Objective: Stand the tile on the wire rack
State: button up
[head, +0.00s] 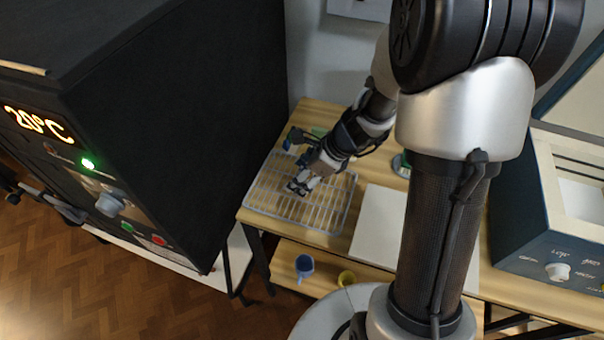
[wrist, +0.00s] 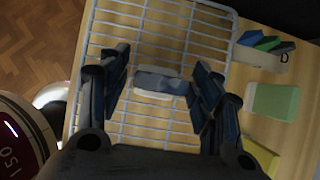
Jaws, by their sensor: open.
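The wire rack (head: 264,196) lies on the wooden table beside the dark cabinet, and it also shows in the wrist view (wrist: 112,32). My gripper (head: 300,187) is low over the rack. In the wrist view my gripper (wrist: 162,88) is open, one finger on each side of the tile (wrist: 160,84), with gaps visible. The tile is small, grey-blue with a whitish lower edge. It shows as a narrow shape over the rack wires and looks to be on edge; its exact tilt is unclear. In the head view I cannot make out the tile at my fingers.
A dark kiln-like cabinet (head: 180,120) stands close on the left. A white sheet (head: 378,222) lies right of the rack, and a blue-grey machine (head: 545,215) stands farther right. Beside the rack are a green block (wrist: 275,102), a yellow piece (wrist: 262,158) and coloured pieces (wrist: 266,43).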

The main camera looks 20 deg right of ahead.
jog(key=shift+r, duration=0.15)
jog(key=shift+d+r+p, duration=0.15)
jog(key=shift+r+p, duration=0.15)
jog(key=shift+r, duration=0.05)
jog(key=p+v, duration=0.5)
jog(key=v, duration=0.6)
jog(key=s+a+r+n+h, duration=0.2)
jog(key=s+a+r+n, duration=0.4)
jog(key=s+r+n, duration=0.55)
jog(key=s+r+n+h, duration=0.1)
jog(key=s+r+n, duration=0.1)
jog(key=n, duration=0.5)
jog(key=s+d+r+n+t+h, duration=0.1)
jog(key=s+r+n, duration=0.1)
jog(key=s+n, duration=0.2)
jog(key=n, duration=0.2)
jog(key=shift+s+d+n+h, duration=0.25)
jog(key=shift+s+n+h, duration=0.1)
jog(key=shift+h, duration=0.05)
